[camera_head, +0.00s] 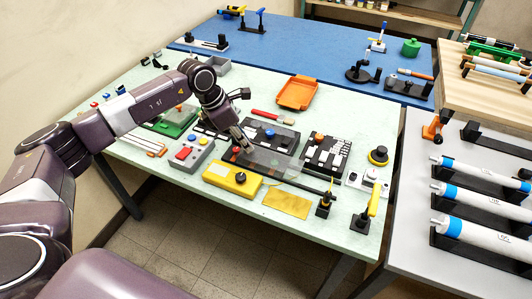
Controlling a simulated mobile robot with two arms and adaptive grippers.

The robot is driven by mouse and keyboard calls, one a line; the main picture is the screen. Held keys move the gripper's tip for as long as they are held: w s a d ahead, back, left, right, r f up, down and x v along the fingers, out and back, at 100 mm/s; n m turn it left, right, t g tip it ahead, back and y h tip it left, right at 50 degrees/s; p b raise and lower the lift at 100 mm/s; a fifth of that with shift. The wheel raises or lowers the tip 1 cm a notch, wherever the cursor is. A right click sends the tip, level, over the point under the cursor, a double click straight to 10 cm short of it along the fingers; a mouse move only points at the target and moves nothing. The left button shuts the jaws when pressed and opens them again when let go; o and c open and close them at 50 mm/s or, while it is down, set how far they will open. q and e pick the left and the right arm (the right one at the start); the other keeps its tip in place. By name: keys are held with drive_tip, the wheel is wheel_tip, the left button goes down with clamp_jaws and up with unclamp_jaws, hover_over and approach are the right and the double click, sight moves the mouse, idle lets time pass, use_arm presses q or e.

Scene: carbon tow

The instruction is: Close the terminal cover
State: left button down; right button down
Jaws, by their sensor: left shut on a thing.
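A translucent panel (268,163), which looks like the terminal cover, is at the middle of the pale green table, in front of a dark unit with a blue part (270,133). It appears tilted, but its exact angle and hinge are hard to make out. My left gripper (245,147) reaches down from the left to the panel's left end. Its fingers look shut on the cover's edge, though the contact is small and partly hidden by the gripper. My right gripper is not in view.
A yellow box with a black knob (232,180) and a yellow sheet (288,204) lie in front. A grey button box (190,154) is left, a black-and-white board (326,155) right. An orange tray (297,92) is behind. Black stands crowd the front right corner.

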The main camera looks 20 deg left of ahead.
use_arm(q)
drive_tip(key=a+b, duration=0.1)
drive_tip(key=a, duration=0.3)
drive_tip(key=shift+w+a, duration=0.15)
drive_tip(key=shift+a, duration=0.15)
drive_tip(key=shift+a+r, duration=0.1)
drive_tip(key=shift+a, duration=0.45)
drive_tip(key=c, duration=1.8)
unclamp_jaws()
drive_tip(key=shift+a, duration=0.1)
drive_tip(key=shift+r, duration=0.4)
drive_tip(key=v, duration=1.1)
drive_tip(key=shift+a, duration=0.2)
